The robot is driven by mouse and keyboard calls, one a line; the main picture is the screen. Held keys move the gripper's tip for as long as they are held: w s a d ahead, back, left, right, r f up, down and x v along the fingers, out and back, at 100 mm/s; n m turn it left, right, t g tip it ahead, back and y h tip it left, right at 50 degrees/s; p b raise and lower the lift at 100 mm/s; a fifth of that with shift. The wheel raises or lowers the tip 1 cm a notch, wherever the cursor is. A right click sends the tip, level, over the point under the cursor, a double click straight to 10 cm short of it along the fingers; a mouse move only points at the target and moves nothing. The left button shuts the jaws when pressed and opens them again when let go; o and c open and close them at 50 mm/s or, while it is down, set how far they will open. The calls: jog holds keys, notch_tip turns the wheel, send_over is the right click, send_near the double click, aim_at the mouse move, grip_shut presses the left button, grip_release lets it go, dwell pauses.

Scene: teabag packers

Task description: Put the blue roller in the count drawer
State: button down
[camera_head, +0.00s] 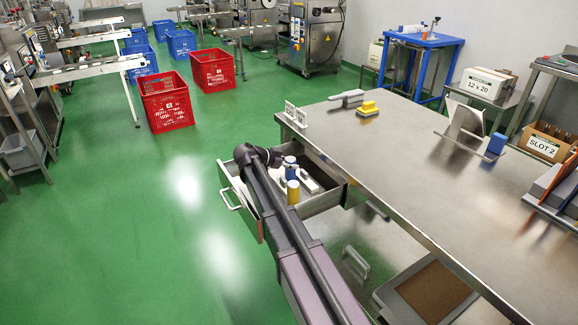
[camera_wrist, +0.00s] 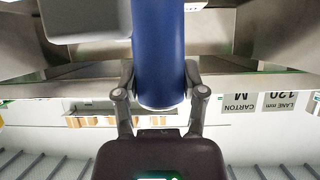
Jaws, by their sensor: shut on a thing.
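The blue roller (camera_wrist: 159,50) stands between my gripper's two fingers (camera_wrist: 160,92) in the wrist view. My gripper is shut on it, and its far end runs out of the picture. In the head view, a blue piece (camera_head: 290,160) shows just right of my dark wrist, over the open drawer, and looks like the same roller. The drawer (camera_head: 322,200) is pulled out from the table's left end. A yellow roller (camera_head: 293,192) and a white piece (camera_head: 309,185) show in the drawer area. My arm hides part of the drawer. I cannot tell whether the blue roller touches the drawer floor.
The steel table (camera_head: 400,150) lies to the right. Red crates (camera_head: 165,113) stand on the open green floor.

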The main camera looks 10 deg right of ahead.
jog(key=shift+f, duration=0.1)
jog(key=shift+c, duration=0.8)
grip_release()
jog(key=shift+r, duration=0.2)
jog(key=shift+a+r, duration=0.15)
jog(key=shift+a, duration=0.1)
jog(key=p+v, duration=0.3)
jog(key=v, duration=0.2)
jog(key=shift+a+r, duration=0.1)
jog(key=shift+v, duration=0.85)
jog(key=shift+s, duration=0.1)
